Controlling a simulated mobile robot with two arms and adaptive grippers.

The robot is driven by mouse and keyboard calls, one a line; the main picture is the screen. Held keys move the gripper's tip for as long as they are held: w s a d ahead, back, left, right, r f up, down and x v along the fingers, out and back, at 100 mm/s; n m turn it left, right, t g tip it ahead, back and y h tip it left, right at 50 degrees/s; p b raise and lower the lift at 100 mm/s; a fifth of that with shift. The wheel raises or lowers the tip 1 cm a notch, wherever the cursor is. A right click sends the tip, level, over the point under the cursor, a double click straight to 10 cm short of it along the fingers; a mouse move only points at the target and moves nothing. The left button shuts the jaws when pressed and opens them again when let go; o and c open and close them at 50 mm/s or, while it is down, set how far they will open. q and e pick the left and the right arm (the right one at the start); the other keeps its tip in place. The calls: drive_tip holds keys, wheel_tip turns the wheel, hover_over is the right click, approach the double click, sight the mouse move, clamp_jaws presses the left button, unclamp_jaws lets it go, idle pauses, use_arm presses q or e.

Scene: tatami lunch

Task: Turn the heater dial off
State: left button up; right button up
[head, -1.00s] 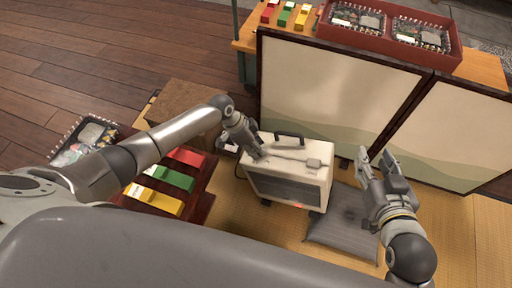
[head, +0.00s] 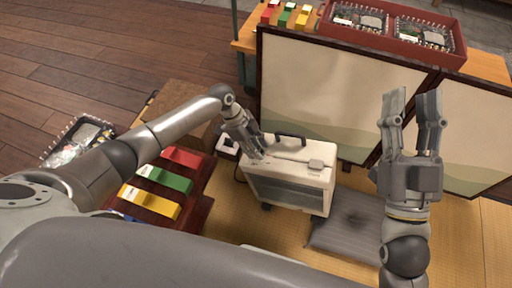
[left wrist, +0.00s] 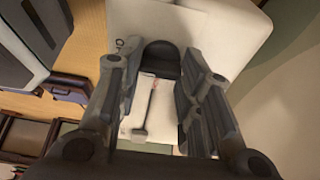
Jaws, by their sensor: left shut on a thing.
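The fingers hide the dial in the head view. No red glow shows at the heater's front. My right gripper (head: 411,97) is open and empty, raised right of the heater.
A folding screen (head: 330,85) stands behind the heater. A grey cushion (head: 345,225) lies to its right on the tatami. A low table with red, green (head: 166,179) and yellow (head: 150,201) blocks stands at left. Red boxes (head: 385,45) sit behind the screen.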

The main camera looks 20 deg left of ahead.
idle(0.4)
use_arm(q)
drive_tip(key=o, duration=1)
drive_tip(key=v, duration=1.2)
